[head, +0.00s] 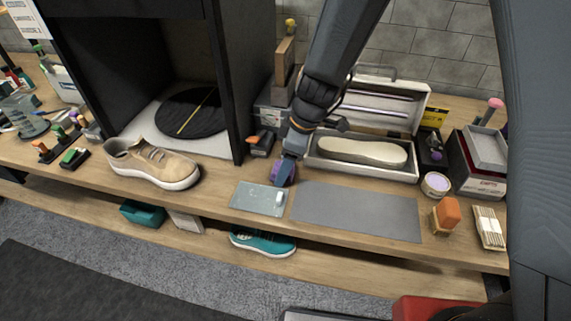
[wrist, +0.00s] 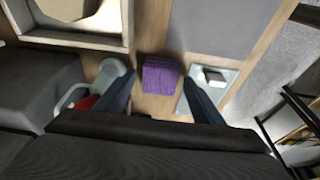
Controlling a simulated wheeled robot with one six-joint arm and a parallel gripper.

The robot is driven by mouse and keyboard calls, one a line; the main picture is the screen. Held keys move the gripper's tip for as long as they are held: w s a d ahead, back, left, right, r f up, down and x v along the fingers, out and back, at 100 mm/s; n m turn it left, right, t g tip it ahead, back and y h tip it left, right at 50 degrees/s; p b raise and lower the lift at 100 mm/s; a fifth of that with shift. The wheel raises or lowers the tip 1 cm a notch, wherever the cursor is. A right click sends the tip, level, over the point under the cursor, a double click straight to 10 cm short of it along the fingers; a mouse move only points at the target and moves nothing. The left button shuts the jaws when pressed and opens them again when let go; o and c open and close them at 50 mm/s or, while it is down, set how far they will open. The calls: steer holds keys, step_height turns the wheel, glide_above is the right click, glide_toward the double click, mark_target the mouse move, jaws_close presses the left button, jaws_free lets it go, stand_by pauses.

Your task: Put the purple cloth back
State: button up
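The purple cloth (head: 278,174) is a small folded block on the wooden bench, just behind a glassy grey tray. In the wrist view the cloth (wrist: 160,74) sits between my two fingers, with bare wood visible on both sides of it. My gripper (wrist: 160,88) is open, its dark fingers spread wide. In the head view my gripper (head: 288,168) points down over the cloth and partly hides it. I cannot tell whether the fingertips reach down to the cloth's level.
The glassy tray (head: 247,203) lies in front of the cloth, and a grey mat (head: 355,212) lies to its right. A tan sneaker (head: 150,165) stands left. An open white case (head: 320,166) with an insole stands behind the mat. An orange-topped holder (head: 260,146) is close behind.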

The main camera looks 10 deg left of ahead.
steer(key=shift+r, duration=0.15)
steer(key=shift+r, duration=0.3)
steer(key=b+v, duration=0.2)
steer(key=v, duration=0.9)
steer(key=s+d+f+m+h, duration=0.1)
steer(key=s+d+m, duration=0.3)
steer(key=d+m, duration=0.4)
steer(key=s+d+f+m+h, duration=0.2)
steer(key=s+d+m, duration=0.3)
steer(key=d+m, duration=0.4)
steer(key=d+f, duration=0.1)
steer(key=d, duration=0.6)
steer(key=shift+d+t, duration=0.4)
